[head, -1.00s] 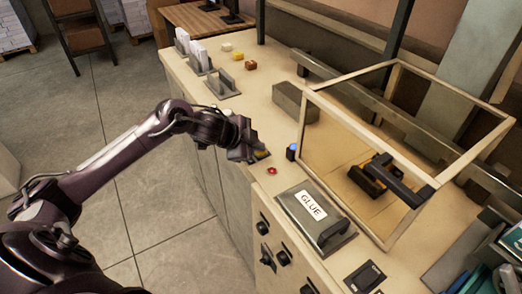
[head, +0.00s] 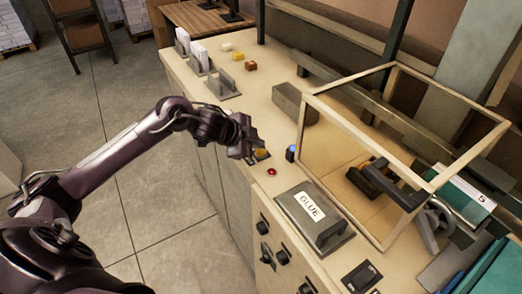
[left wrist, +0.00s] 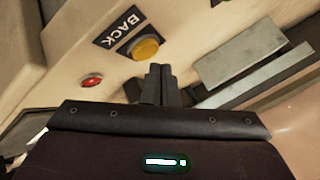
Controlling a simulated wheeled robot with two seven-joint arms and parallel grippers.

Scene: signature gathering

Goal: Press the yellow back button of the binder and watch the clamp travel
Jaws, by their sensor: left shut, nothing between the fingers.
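The yellow button (head: 262,153) sits on the binder's front edge. The left wrist view shows the round yellow button (left wrist: 147,49) beside a dark BACK label (left wrist: 122,31). My left gripper (head: 250,155) is shut and empty, right beside the button in the head view. Its fingertips (left wrist: 159,72) show just below the button in the wrist view; I cannot tell whether they touch it. A grey clamp-like part with a wheel (head: 436,222) and a green block marked 5 (head: 469,199) stand at the glass box's right end. My right gripper is out of view.
A red button (head: 272,172) and a blue button (head: 291,152) are close by. A glass-sided box (head: 350,120) encloses a dark mechanism (head: 370,181). The GLUE lid (head: 325,235) lies in front. The floor at left is open.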

